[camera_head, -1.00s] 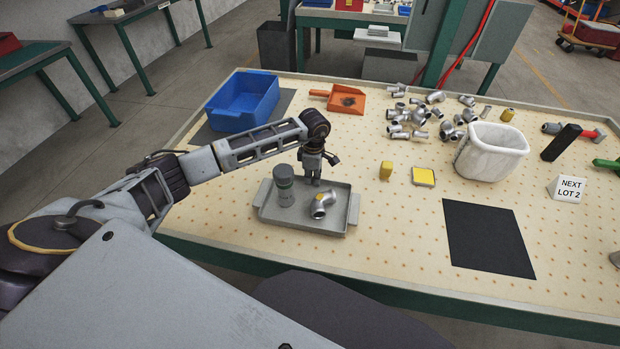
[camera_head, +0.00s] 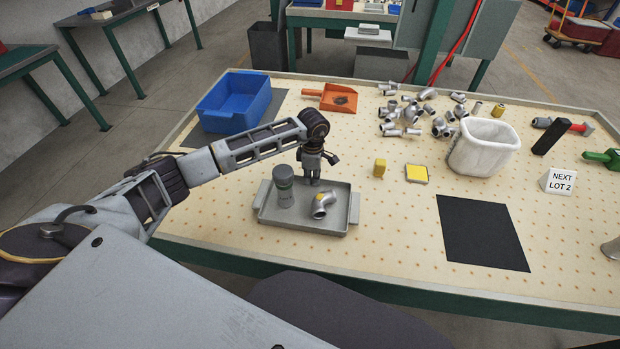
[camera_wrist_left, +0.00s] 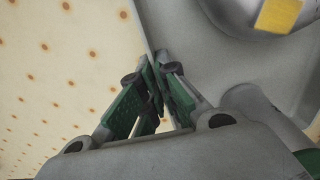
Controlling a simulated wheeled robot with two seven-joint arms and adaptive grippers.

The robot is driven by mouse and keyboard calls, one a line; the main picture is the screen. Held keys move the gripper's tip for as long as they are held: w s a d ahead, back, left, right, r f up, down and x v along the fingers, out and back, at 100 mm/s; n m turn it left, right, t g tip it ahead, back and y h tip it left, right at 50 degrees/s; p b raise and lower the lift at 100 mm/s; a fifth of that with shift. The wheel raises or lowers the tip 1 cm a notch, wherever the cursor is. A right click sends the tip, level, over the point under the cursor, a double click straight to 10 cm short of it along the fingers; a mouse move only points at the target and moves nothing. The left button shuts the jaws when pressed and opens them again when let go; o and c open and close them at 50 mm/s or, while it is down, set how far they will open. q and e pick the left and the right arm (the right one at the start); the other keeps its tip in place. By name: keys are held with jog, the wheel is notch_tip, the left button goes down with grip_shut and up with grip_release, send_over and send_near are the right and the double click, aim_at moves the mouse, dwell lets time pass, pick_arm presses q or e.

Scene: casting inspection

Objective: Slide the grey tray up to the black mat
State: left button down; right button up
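The grey tray (camera_head: 335,226) lies on the pegboard-patterned table with a grey-green canister (camera_head: 284,188) standing in it and a silver elbow fitting (camera_head: 322,205) with a yellow patch beside it. The black mat (camera_head: 482,233) lies flat to the right, apart from the tray, with bare table between. My left gripper (camera_head: 312,178) points down at the tray's far wall. In the left wrist view its fingers (camera_wrist_left: 153,75) are closed together around the tray's wall (camera_wrist_left: 143,30), one on each side. My right gripper is not in view.
A yellow block (camera_head: 380,168) and a yellow-topped square (camera_head: 416,174) sit behind the gap between tray and mat. A white bin (camera_head: 482,150), loose pipe fittings and a "NEXT LOT 2" sign (camera_head: 560,182) stand farther back. A blue bin (camera_head: 235,105) is at back left.

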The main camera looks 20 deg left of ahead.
aim_at(340, 187)
pick_arm(q)
jog(key=shift+w+d, duration=0.15)
jog(key=shift+d, duration=0.35)
jog(key=shift+w+d, duration=0.15)
jog(key=shift+d, duration=0.35)
jog(key=shift+w+d+b, duration=0.25)
jog(key=shift+d+b, duration=0.2)
jog(key=shift+d, duration=0.55)
jog(key=shift+w+d+b, duration=0.25)
jog(key=shift+d+b, duration=0.2)
jog(key=shift+d, duration=0.55)
jog(key=shift+w+d+b, duration=0.2)
jog(key=shift+d+b, duration=0.05)
jog(key=shift+d, duration=0.5)
jog(key=shift+w+d+b, duration=0.2)
jog(key=shift+d+b, duration=0.05)
jog(key=shift+d, duration=0.45)
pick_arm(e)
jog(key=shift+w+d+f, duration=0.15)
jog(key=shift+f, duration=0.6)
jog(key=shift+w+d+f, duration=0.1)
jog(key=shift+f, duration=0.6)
pick_arm(q)
jog(key=shift+d, duration=0.15)
